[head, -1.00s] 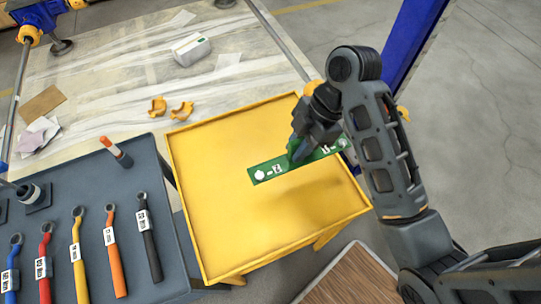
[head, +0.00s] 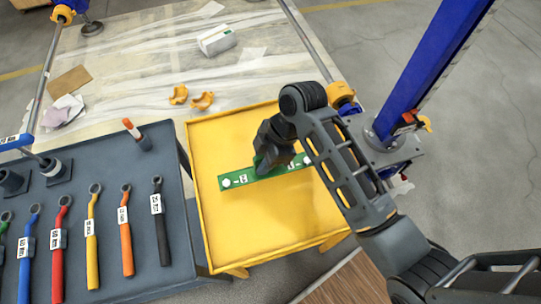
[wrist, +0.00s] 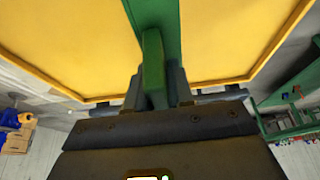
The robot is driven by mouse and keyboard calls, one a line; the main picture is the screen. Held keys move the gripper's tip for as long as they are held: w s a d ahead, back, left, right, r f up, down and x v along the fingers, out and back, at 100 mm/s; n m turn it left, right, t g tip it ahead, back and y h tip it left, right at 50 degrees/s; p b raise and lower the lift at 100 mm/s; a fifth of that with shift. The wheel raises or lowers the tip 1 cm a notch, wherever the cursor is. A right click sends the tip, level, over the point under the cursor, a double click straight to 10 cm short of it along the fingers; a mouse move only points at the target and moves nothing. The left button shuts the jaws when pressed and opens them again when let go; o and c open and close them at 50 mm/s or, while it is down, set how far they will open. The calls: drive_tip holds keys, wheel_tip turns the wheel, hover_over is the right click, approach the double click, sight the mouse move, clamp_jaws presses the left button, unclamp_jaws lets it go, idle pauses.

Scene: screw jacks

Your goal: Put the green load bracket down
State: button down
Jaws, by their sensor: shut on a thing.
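The green load bracket (head: 236,180) is a long flat bar with white labels and a bolt head near its end. In the head view it lies across the yellow tray table (head: 232,240), at or just above its surface; I cannot tell whether it touches. My gripper (head: 264,168) is over the bracket's middle, shut on it, and hides part of it. In the wrist view the bracket's green upright grip (wrist: 153,65) stands between my fingers, with the yellow surface (wrist: 65,45) behind it.
Behind are orange clips (head: 202,101) and a white box (head: 216,40). A blue post (head: 430,70) with a grey base stands at right. The tray's front is bare.

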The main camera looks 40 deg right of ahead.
drive_tip(key=shift+f, duration=1.7)
drive_tip(key=c, duration=1)
unclamp_jaws()
drive_tip(key=shift+f, duration=0.15)
drive_tip(key=v, duration=1.2)
